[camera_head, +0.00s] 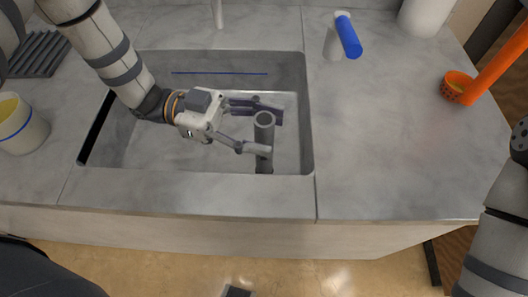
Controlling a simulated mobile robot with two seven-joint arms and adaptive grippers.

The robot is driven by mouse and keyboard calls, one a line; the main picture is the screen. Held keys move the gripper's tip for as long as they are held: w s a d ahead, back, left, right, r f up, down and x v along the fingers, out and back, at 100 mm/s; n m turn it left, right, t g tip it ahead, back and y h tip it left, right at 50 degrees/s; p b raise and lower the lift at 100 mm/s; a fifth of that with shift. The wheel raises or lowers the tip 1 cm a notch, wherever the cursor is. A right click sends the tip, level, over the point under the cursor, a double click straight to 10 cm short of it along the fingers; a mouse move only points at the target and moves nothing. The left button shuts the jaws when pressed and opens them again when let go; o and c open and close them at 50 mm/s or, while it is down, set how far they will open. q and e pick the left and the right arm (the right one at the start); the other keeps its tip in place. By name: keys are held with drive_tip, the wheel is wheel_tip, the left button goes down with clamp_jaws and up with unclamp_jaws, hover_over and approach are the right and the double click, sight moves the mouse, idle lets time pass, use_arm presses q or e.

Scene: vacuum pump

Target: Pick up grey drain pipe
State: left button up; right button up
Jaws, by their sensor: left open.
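The grey drain pipe (264,122) stands upright in the sink (309,150), toward its right side, with its open round top facing up. My left gripper (272,132) reaches in from the left over the sink. Its jaws are open, with one finger behind the pipe and the other in front of it, so the pipe appears between the fingers. I cannot tell if either finger touches it. The front finger hides part of the pipe's middle. My right arm shows at the right edge, but its gripper is out of view.
A white and blue faucet-like object (347,36) stands behind the sink at the right. An orange tool with a cup (459,88) lies at the far right. A white container with a blue stripe (20,125) stands at the left.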

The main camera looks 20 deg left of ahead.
use_arm(q)
drive_tip(key=shift+d, duration=0.2)
clamp_jaws()
drive_tip(key=shift+r, duration=0.1)
